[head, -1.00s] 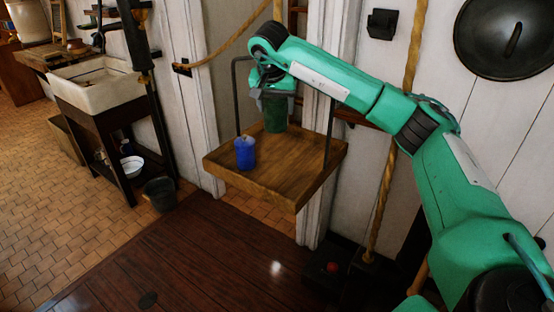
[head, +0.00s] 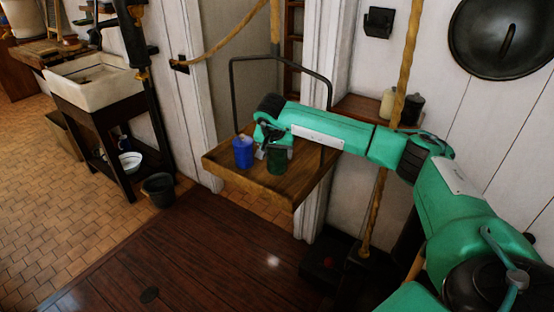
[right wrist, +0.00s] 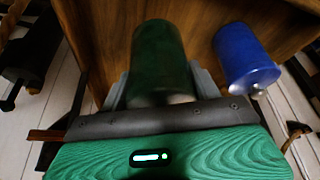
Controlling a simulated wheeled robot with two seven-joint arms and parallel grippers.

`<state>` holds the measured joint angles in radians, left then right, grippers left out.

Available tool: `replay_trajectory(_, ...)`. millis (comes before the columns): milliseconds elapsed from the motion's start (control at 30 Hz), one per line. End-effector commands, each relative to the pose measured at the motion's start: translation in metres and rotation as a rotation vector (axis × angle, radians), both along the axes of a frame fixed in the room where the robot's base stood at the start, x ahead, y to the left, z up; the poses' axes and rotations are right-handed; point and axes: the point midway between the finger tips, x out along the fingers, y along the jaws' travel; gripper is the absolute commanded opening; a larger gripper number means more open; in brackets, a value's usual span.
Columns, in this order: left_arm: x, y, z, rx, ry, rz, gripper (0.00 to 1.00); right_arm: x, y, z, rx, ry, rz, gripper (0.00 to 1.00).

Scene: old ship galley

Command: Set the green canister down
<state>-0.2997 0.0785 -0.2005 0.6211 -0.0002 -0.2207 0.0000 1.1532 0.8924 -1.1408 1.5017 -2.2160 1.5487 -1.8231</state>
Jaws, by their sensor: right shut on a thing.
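The dark green canister (head: 277,161) is upright over the wooden hanging tray (head: 250,186), just right of a blue canister (head: 242,152). Its base appears at or very near the board; I cannot tell whether it touches. My right gripper (head: 274,150) is shut on the green canister. In the right wrist view the fingers (right wrist: 162,88) hold the green canister (right wrist: 160,50) from both sides. The blue canister (right wrist: 245,60) stands apart to the right there, with a small gap. My left gripper is not in view.
A dark metal handle (head: 280,57) arches over the tray. A rope (head: 404,70) hangs to the right. A shelf behind holds a cream jar (head: 388,104) and a black jar (head: 411,108). The tray's front and right areas are bare.

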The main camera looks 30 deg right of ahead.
Motion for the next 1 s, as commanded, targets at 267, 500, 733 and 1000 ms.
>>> replay_trajectory(267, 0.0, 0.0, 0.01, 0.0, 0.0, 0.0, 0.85, 0.0, 0.0, -0.035, -0.001, 0.001, 0.0, 0.27)
replay_trajectory(500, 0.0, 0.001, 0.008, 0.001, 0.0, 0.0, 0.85, 0.0, 0.0, -0.036, 0.0, -0.001, 0.0, 0.27)
replay_trajectory(733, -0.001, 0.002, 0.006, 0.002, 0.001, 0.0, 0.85, 0.0, 0.0, -0.04, -0.001, 0.001, 0.001, 0.83)
replay_trajectory(1000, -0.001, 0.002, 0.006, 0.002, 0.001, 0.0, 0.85, 0.0, 0.0, -0.039, -0.001, 0.001, 0.001, 0.85)
